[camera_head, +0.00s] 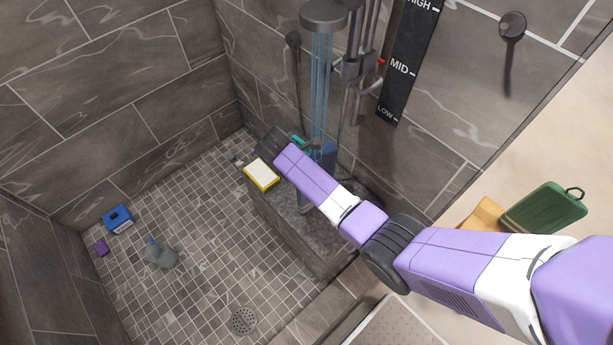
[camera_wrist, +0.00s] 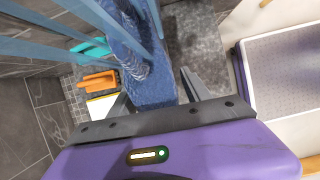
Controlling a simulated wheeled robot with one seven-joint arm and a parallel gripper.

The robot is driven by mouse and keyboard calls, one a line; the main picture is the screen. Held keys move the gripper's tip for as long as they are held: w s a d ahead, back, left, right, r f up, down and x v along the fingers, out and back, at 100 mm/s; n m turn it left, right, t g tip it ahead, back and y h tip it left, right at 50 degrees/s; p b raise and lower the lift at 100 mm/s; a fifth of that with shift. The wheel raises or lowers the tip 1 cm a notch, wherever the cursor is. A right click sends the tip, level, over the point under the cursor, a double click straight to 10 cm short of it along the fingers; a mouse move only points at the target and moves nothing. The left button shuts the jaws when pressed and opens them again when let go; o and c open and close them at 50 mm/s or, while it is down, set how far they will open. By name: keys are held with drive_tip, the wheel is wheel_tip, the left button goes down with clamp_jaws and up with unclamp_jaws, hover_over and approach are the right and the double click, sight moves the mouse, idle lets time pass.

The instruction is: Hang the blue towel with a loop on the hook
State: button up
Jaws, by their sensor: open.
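A blue towel (camera_wrist: 146,78) sits on the grey stone bench, close to my gripper in the wrist view. A small blue part of it (camera_head: 328,153) shows behind my arm in the head view. My gripper (camera_wrist: 157,96) is open, with the towel in the space between its fingers; I cannot tell whether they touch it. The towel's loop cannot be made out. A dark round hook (camera_head: 512,24) is on the tiled wall at the upper right of the head view, with nothing on it.
The shower head (camera_head: 326,14) sends blue water streams down by my arm. A yellow-edged sponge (camera_head: 261,174), an orange brush (camera_wrist: 98,81) and a teal item (camera_wrist: 91,48) lie near the towel. A blue box (camera_head: 117,219) and a grey bottle (camera_head: 160,255) are on the shower floor.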

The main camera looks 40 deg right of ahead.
drive_tip(key=v, duration=0.5)
drive_tip(key=d+v, duration=0.1)
drive_tip(key=v, duration=0.1)
drive_tip(key=shift+a+r, duration=0.2)
drive_tip(key=shift+r, duration=0.35)
